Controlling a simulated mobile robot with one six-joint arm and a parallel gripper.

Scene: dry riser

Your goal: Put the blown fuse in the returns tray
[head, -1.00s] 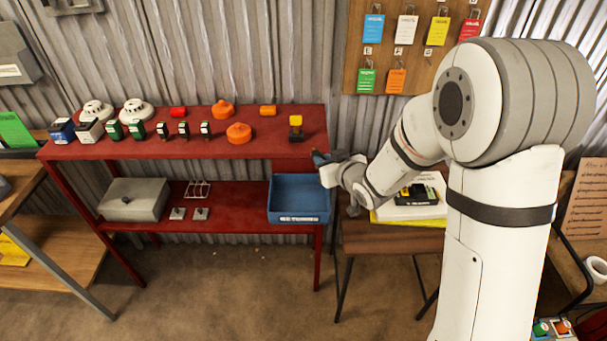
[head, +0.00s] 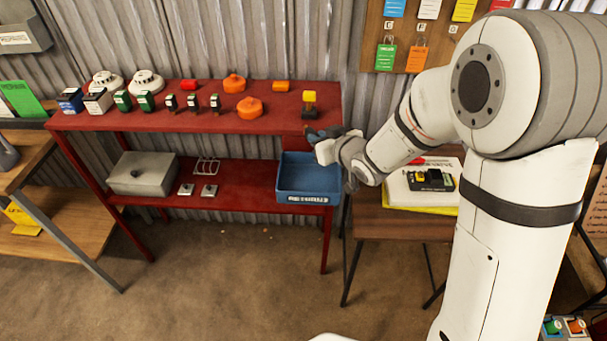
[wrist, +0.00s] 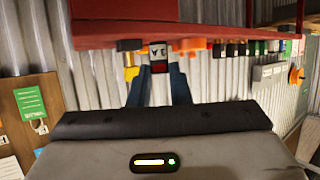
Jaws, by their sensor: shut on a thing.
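My gripper (head: 311,133) is at the front right end of the red rack's upper shelf, above the blue tray. In the wrist view its blue fingers (wrist: 159,75) are shut on a small block with a pale lettered face and a red part (wrist: 158,57), which I take to be the blown fuse. The head view hides this block. The blue tray (head: 306,197), with a white label too blurred to read, sits at the right end of the lower shelf. It looks like the returns tray. Its inside looks empty where visible.
The upper shelf (head: 180,122) holds a yellow-topped black block (head: 309,103), orange domes and several small blocks. A grey box (head: 141,173) stands on the lower shelf. The front floor is clear.

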